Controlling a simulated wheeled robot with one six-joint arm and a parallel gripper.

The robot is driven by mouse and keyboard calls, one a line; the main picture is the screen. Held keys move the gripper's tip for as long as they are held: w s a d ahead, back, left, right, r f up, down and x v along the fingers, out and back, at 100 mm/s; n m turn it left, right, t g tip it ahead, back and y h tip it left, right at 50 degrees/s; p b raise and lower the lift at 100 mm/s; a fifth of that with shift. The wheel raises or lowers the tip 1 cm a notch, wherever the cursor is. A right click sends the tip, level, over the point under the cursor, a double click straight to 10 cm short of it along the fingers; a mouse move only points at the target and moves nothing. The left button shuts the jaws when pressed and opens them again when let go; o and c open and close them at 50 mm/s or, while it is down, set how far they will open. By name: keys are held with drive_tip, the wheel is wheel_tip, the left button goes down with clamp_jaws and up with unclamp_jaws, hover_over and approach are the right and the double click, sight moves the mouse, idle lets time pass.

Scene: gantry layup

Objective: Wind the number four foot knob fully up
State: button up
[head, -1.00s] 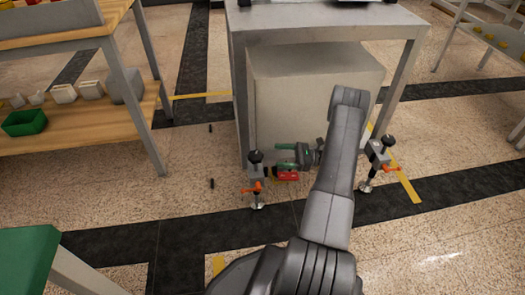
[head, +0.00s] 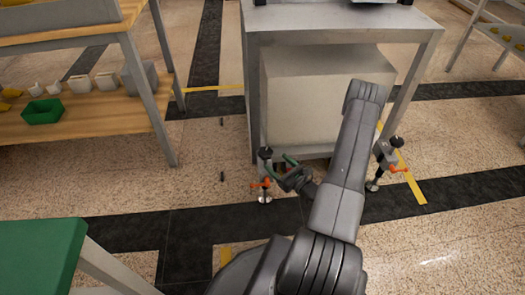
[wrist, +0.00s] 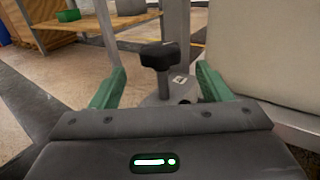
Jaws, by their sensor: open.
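Two levelling feet show at the front legs of the grey bench. The left foot has a black knob (head: 265,153) on top, an orange lever (head: 260,184) and a round metal pad below. The right foot has a black knob (head: 397,142) and an orange lever (head: 399,169). I cannot read a number on either. My gripper (head: 280,172) is open beside the left foot, its green fingers pointing towards it. In the wrist view, a black knob (wrist: 160,56) on a stem stands between the two fingers and beyond them, with no visible contact. The stem's lower end is partly hidden.
The grey bench (head: 340,30) stands over a large pale box (head: 310,100). A wooden shelf unit (head: 95,122) with a green bin (head: 43,111) is at left. A green-topped table (head: 40,255) is at the near left. Open floor lies left of the foot.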

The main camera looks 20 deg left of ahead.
sight(262, 148)
drive_tip(key=b+x, duration=0.2)
drive_tip(key=x, duration=0.8)
drive_tip(key=c, duration=1)
